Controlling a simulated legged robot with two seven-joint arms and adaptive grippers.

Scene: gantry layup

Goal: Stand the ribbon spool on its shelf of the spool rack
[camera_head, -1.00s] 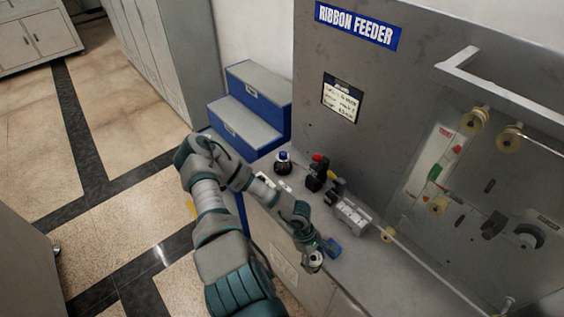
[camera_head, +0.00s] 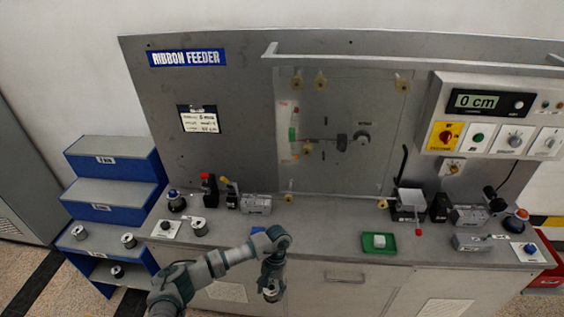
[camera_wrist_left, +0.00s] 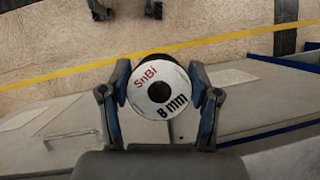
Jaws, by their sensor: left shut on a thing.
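In the head view my left gripper (camera_head: 270,291) hangs in front of the bench's front edge, and the spool is small and partly hidden there. The spool rack (camera_head: 111,146) is a blue stepped stand with grey shelves and size labels, left of the bench and apart from the gripper. My right gripper is out of view.
A green tray (camera_head: 379,243) holds a pale block. The upper two rack shelves look empty.

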